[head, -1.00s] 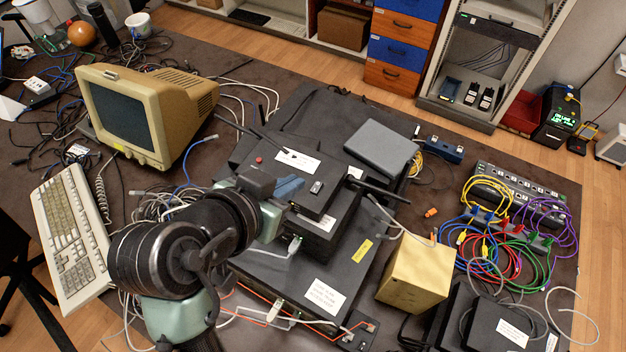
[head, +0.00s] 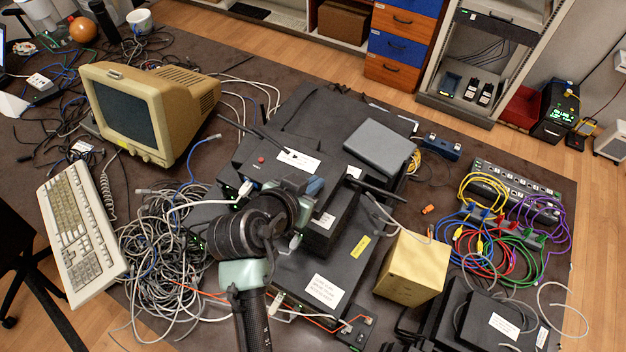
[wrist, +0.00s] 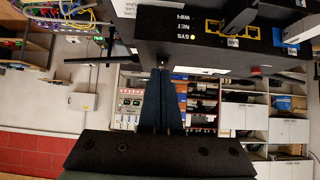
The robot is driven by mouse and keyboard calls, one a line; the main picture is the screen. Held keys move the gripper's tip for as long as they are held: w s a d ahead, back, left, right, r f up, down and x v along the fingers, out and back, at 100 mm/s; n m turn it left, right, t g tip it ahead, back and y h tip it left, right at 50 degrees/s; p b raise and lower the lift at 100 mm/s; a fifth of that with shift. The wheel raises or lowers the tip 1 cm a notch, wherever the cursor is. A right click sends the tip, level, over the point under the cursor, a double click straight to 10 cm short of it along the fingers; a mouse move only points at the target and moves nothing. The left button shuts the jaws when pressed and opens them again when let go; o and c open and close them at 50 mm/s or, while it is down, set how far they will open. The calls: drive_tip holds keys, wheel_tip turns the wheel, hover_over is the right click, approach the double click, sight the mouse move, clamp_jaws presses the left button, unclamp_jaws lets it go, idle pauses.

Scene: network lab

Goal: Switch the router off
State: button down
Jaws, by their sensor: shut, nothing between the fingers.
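The router (head: 345,205) is a black box with antennas on the equipment stack at the middle of the table. The power switch is not visible.
A grey box (head: 381,146) lies behind the router. A yellow box (head: 412,268) stands to its right. Tangled grey cables (head: 165,245) lie to the left, near a beige monitor (head: 150,110). Coloured cables (head: 510,235) lie at the right.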

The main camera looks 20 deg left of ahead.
drive_tip(key=shift+w+f, duration=0.1)
drive_tip(key=shift+f, duration=0.15)
drive_tip(key=shift+w, duration=0.1)
drive_tip(key=shift+w+d+r, duration=0.15)
drive_tip(key=shift+w+r, duration=0.2)
drive_tip(key=shift+w, duration=0.35)
drive_tip(key=shift+r, duration=0.1)
